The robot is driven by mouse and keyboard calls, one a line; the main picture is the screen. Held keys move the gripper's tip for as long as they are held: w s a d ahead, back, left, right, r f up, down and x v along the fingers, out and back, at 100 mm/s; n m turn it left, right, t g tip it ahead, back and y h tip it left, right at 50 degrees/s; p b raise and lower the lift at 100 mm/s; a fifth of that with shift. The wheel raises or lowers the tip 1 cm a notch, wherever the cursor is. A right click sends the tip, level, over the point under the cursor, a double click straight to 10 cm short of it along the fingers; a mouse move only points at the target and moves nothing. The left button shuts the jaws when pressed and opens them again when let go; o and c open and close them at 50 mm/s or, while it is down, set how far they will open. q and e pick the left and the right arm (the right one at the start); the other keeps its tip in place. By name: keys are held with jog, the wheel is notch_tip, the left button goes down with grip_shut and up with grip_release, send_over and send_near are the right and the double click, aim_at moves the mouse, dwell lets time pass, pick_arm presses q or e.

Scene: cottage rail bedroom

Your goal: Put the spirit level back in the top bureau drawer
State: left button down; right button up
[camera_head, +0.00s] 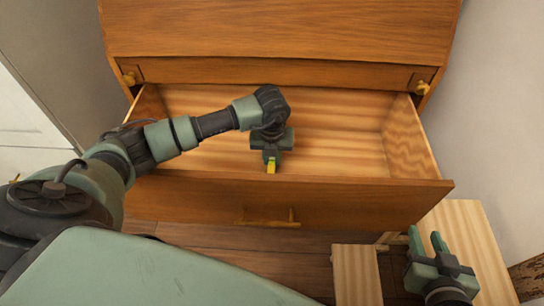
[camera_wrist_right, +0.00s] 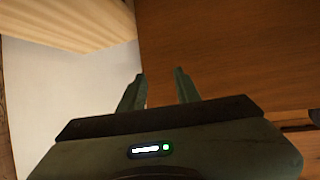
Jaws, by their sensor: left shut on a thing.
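The bureau's top drawer (camera_head: 215,200) is pulled open in the head view, and its inside looks bare apart from my gripper and what it holds. My left gripper (camera_head: 271,158) points down inside the drawer space, shut on the spirit level (camera_head: 271,166). Only a small yellow end of the level shows; the rest is hidden by the gripper. I cannot tell whether it touches the drawer floor. My right gripper (camera_head: 427,242) is open and empty, low at the right in front of the drawer. Its parted fingers also show in the right wrist view (camera_wrist_right: 160,88).
The bureau body (camera_head: 280,35) rises behind the drawer. A light wooden piece of furniture (camera_head: 460,225) stands at the lower right, by the white wall (camera_head: 500,110). The drawer's side walls and front panel stand around my left gripper. Dark floorboards (camera_head: 220,238) show below the drawer.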

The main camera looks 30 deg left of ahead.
pick_arm(q)
jog(key=c, duration=1.3)
grip_release()
jog(key=shift+r, duration=0.15)
pick_arm(e)
jog(key=shift+d, duration=0.1)
